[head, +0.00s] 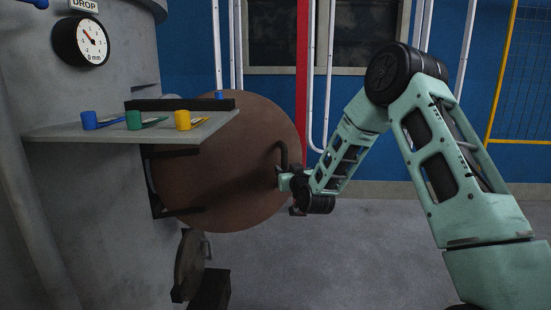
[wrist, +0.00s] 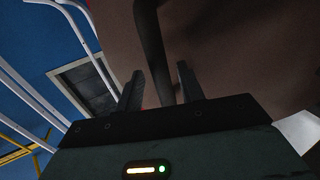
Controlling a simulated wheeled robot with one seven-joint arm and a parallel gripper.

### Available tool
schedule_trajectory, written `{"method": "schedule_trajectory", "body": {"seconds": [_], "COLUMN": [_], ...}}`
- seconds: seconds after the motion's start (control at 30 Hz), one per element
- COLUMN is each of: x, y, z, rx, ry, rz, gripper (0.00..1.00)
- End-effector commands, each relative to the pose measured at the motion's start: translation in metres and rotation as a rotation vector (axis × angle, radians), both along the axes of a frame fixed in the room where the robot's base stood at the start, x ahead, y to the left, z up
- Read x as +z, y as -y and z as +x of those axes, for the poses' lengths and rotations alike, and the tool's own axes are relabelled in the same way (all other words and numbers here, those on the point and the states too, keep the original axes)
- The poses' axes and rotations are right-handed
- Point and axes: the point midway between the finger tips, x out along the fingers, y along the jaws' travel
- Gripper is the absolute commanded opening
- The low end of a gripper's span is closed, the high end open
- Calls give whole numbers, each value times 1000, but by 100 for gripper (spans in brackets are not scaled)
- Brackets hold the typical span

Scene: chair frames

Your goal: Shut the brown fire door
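The brown fire door (head: 232,170) is a large round plate standing open, swung out from the grey boiler (head: 90,220) on its left. A dark bent bar handle (head: 284,155) is on its right side. My gripper (head: 284,180) is at this handle, reaching in from the right. In the wrist view, the handle (wrist: 152,45) runs down between the two dark fingers of my gripper (wrist: 160,84). The fingers are apart, with a gap visible on either side of the bar. The brown door face (wrist: 235,50) fills the upper right there. The door's hinge side is partly hidden behind the shelf.
A grey shelf (head: 70,133) with blue, green and yellow items juts out in front of the door's upper left. A small grey hatch (head: 189,262) stands ajar below. A dial gauge (head: 80,43) is above. The floor (head: 330,260) at right is clear.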

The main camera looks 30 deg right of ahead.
Motion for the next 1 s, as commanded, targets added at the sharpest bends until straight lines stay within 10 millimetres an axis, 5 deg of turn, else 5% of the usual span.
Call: {"method": "schedule_trajectory", "body": {"seconds": [0.07, 0.2, 0.43, 1.0], "x": [1, 0, 0, -1], "y": [2, 1, 2, 11], "z": [9, 8, 13, 72], "rx": [0, 1, 1, 6], "ry": [0, 0, 1, 2], "rz": [0, 0, 0, 1], "gripper": [35, 0, 0, 0]}}
